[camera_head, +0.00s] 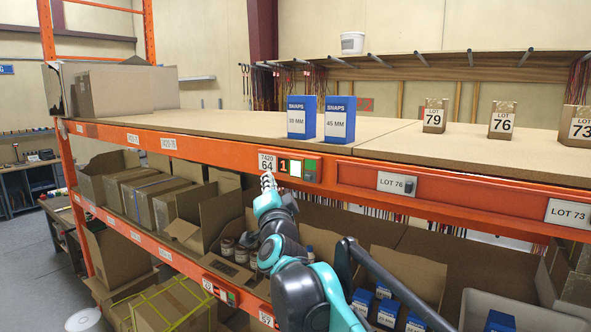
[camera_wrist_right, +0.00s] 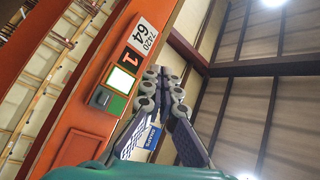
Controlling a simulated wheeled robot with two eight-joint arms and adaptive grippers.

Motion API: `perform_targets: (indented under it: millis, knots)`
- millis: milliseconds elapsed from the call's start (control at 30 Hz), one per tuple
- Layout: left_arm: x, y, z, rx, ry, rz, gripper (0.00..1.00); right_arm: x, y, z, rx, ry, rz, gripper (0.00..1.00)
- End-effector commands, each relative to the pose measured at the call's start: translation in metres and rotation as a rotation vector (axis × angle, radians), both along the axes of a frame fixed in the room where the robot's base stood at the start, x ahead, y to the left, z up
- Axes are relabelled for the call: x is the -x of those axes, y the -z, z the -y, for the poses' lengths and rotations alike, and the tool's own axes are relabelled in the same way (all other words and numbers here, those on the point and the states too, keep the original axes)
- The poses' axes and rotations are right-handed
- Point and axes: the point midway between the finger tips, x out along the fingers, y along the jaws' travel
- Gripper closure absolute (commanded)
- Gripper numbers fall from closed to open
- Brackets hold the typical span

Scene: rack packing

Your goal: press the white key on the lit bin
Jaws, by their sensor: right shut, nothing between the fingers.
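The lit light module (camera_head: 290,167) sits on the orange front rail of the upper shelf, beside the label reading 7420 64 (camera_head: 267,163). It shows a red 1 and a bright white key (camera_head: 296,168) with green around it. In the right wrist view the white key (camera_wrist_right: 121,80) is fully visible, left of the fingertips. My right gripper (camera_head: 268,180) is shut and empty, just below the label and to the lower left of the key. Its fingertips (camera_wrist_right: 165,82) appear apart from the key. My left gripper is out of view.
Two blue SNAPS boxes (camera_head: 318,119) stand on the shelf above the module. Lot boxes (camera_head: 502,120) stand further right. Open cartons (camera_head: 150,195) fill the lower shelf. Another module (camera_head: 220,291) is on the lower rail. The rail's front around the key looks clear.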

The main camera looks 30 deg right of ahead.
Motion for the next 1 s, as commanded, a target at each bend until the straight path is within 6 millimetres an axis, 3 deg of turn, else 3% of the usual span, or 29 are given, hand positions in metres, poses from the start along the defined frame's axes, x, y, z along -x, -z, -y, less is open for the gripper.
perform_targets:
  millis: [500, 700, 1000]
  knots:
    - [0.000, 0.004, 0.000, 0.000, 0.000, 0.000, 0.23, -0.025, 0.000, 0.062, 0.001, 0.002, -0.002, 1.00]
    - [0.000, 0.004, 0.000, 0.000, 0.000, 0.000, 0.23, -0.030, 0.000, 0.074, 0.000, 0.001, -0.002, 1.00]
    - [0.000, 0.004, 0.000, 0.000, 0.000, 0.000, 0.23, -0.031, 0.000, 0.076, 0.000, 0.001, -0.001, 1.00]
